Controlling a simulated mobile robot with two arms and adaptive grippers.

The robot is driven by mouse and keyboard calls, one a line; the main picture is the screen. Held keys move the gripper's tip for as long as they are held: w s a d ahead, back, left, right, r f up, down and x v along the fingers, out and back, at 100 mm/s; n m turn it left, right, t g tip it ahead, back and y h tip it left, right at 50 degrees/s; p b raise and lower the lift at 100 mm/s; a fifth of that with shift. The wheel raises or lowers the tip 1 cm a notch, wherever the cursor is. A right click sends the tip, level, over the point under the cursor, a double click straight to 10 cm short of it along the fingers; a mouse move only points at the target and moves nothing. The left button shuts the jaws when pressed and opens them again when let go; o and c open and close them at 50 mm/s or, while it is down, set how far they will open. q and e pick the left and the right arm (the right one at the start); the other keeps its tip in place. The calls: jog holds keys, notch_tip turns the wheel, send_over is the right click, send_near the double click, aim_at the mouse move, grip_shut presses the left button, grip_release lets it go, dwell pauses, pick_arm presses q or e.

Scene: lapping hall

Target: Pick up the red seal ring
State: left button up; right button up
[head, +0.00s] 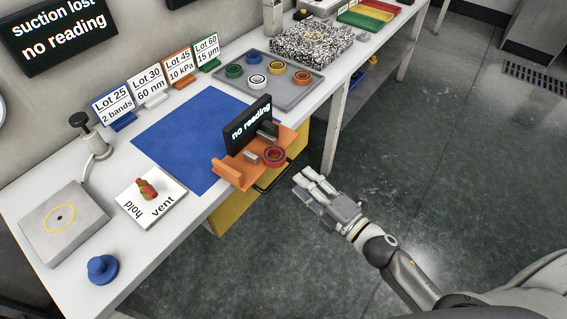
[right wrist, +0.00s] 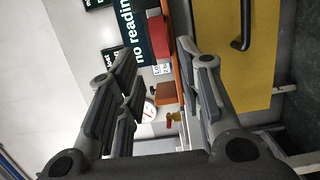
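The red seal ring (head: 273,155) lies on the orange stand (head: 232,173) at the front edge of the bench, in front of the black "no reading" display (head: 248,122). In the right wrist view the red ring (right wrist: 158,38) shows edge-on beyond the open fingers, beside the orange stand. My right gripper (head: 307,180) is out over the floor just off the bench edge, to the lower right of the ring and apart from it. Its fingers are spread in the right wrist view (right wrist: 160,68), with nothing between them. My left gripper is in neither view.
A grey tray (head: 262,98) with several coloured rings lies behind the stand, near a speckled block (head: 313,42). A blue mat (head: 180,135) lies left of the stand. A yellow drawer front (head: 235,212) with a dark handle is below the bench edge.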

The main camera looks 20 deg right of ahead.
aim_at(282, 163)
jog(key=x, duration=0.7)
jog(key=shift+a+r, duration=0.1)
jog(key=shift+a, duration=0.05)
jog(key=shift+w+a, duration=0.25)
jog(key=shift+w, duration=0.35)
jog(key=shift+c, duration=0.4)
grip_shut()
notch_tip(282, 163, up, 3)
jog(key=p, duration=0.3)
jog(key=shift+f, duration=0.25)
jog(key=s+d+r+p, duration=0.2)
jog(key=s+d, duration=0.1)
jog(key=s, duration=0.3)
jog(key=s+d+r+p, duration=0.1)
jog(key=s+d+r, duration=0.2)
jog(key=s, duration=0.3)
jog(key=shift+s+d+p, duration=0.15)
jog(key=shift+s+p, duration=0.15)
jog(key=shift+p, duration=0.05)
